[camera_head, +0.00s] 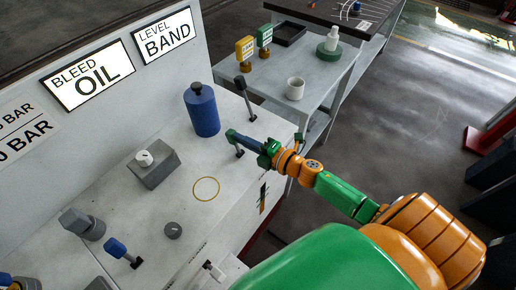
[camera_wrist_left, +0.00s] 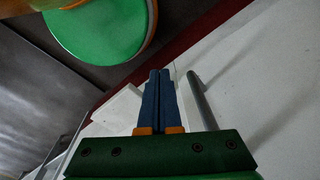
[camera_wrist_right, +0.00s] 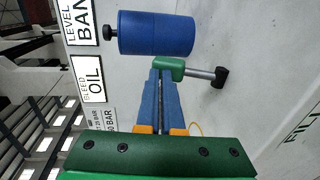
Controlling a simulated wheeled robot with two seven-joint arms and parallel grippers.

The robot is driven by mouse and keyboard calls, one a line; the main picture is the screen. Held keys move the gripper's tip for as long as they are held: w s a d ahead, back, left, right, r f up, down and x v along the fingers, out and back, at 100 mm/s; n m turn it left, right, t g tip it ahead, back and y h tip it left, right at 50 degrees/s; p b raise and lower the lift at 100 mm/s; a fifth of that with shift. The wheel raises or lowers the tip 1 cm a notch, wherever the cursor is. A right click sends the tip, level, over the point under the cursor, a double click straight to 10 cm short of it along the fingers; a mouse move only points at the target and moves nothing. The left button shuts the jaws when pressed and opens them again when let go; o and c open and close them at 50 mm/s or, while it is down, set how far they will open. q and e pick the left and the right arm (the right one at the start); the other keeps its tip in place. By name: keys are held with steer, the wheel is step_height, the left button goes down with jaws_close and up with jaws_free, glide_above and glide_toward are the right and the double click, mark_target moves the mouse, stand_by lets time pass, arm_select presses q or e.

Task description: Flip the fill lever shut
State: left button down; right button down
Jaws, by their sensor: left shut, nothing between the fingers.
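The fill lever, with a green handle (camera_wrist_right: 172,68), a grey rod and a black base, shows in the right wrist view. A green FILL label (camera_wrist_right: 302,132) is on the panel to its right. In the head view, its base (camera_head: 239,153) stands on the bench front, right of the blue bottle (camera_head: 202,112). My right gripper (camera_wrist_right: 160,78) is shut, its blue fingertips at the handle; I cannot tell whether they touch. In the head view it (camera_head: 236,138) covers part of the lever. My left gripper (camera_wrist_left: 159,76) is shut and empty, beside a grey rod (camera_wrist_left: 202,100).
A black-knobbed lever (camera_head: 240,84) stands behind the fill lever. A grey box with a white knob (camera_head: 152,166) and a blue-handled lever (camera_head: 117,248) are further left on the bench. A side table (camera_head: 330,75) with a white cup (camera_head: 295,88) stands at the right.

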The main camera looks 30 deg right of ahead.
steer(key=shift+w+a, duration=0.2)
steer(key=shift+w, duration=0.35)
arm_select(q)
steer(key=shift+w+a+r, duration=0.1)
steer(key=shift+w, duration=0.15)
arm_select(e)
steer(key=shift+r, duration=0.2)
